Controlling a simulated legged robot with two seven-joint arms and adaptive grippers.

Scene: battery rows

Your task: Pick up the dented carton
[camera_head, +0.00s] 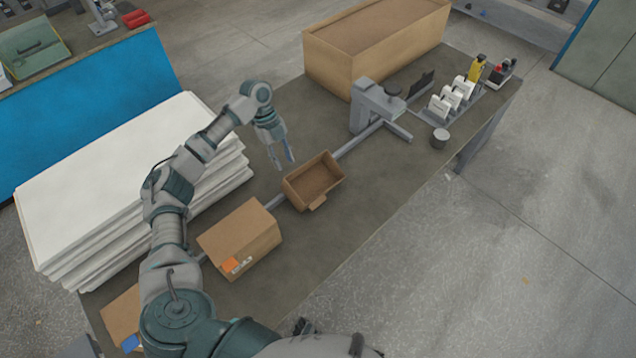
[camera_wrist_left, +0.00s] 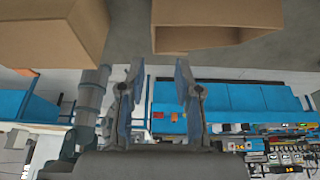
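A closed brown carton (camera_head: 240,240) with an orange label sits on the table near my left arm. A small open carton (camera_head: 313,182) with a flap folded out stands beyond it. Part of another carton (camera_head: 122,318) shows at the lower left, partly hidden by my arm. I cannot make out for sure which carton is dented. My left gripper (camera_head: 283,158) is open and empty, above the table just left of the open carton. In the left wrist view its fingers (camera_wrist_left: 157,90) are apart with nothing between them; cartons show above them. My right gripper is not visible.
A stack of white sheets (camera_head: 120,185) lies left of my arm. A large brown box (camera_head: 375,45), a grey fixture (camera_head: 375,105) and a rack of white parts (camera_head: 452,98) stand at the far end. A grey cylinder (camera_head: 440,138) is near the right edge.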

